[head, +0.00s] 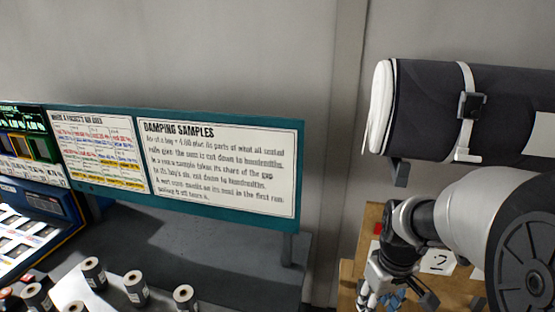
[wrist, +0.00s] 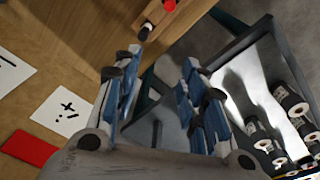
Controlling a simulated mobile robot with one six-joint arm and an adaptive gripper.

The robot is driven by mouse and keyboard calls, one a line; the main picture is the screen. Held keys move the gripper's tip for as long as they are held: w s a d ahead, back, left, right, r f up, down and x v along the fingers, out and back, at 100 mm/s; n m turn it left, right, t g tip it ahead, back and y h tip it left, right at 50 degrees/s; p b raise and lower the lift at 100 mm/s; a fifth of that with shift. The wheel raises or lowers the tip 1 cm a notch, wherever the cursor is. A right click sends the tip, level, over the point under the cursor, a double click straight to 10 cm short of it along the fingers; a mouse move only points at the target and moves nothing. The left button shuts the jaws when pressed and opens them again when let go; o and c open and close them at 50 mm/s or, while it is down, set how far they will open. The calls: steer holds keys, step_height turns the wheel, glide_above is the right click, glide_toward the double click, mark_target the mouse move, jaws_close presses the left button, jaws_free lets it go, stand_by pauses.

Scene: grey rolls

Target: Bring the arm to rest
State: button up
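My gripper (wrist: 162,60) shows in the wrist view with its two blue-padded fingers spread apart and nothing between them. It points down over a gap between a wooden surface (wrist: 80,70) and a dark-framed, light tray (wrist: 237,47). In the head view my gripper (head: 385,288) is low at the right, below my arm, in front of a wooden board; its fingertips are partly cut off by the lower edge there.
Several small grey rolls (head: 135,288) stand on the bench at lower left; rolls (wrist: 290,100) also show in the wrist view. A teal-framed sign (head: 215,165) stands behind them. A big dark roll (head: 425,105) hangs at upper right. Cards (wrist: 62,110) lie on the wood.

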steer(key=s+a+r+m+t, duration=0.1)
steer(key=s+a+r, duration=0.3)
steer(key=s, duration=0.4)
steer(key=s+a+r+m+t, duration=0.1)
steer(key=s+a+r, duration=0.3)
steer(key=s, duration=0.5)
step_height(320, 180, up, 3)
steer(key=shift+a+f+m+t, duration=0.1)
steer(key=shift+a+m+t, duration=0.3)
steer(key=shift+t, duration=0.4)
steer(key=shift+c, duration=0.7)
